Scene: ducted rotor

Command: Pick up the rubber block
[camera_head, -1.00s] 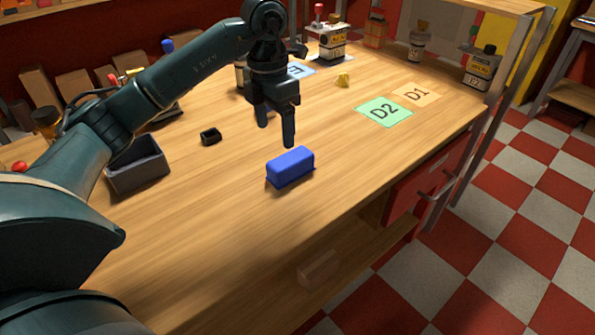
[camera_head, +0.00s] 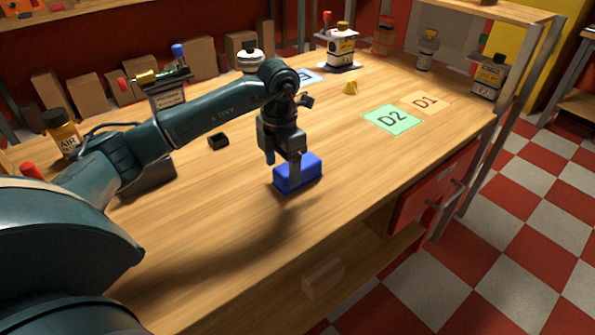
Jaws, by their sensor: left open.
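The rubber block is most likely the blue block (camera_head: 308,174), which lies on the wooden workbench (camera_head: 235,225) near its front edge. My left gripper (camera_head: 283,172) is open and lowered at the block, pointing down. One finger is in front of the block's face and hides part of it. The other finger is at its left end. I cannot tell whether the fingers touch it. My right gripper is not in view.
A small black open box (camera_head: 218,141) lies left of the gripper. A yellow piece (camera_head: 351,88), a green D2 card (camera_head: 391,120) and an orange D1 card (camera_head: 426,101) lie behind to the right. Bottles and devices line the back. The bench front right is clear.

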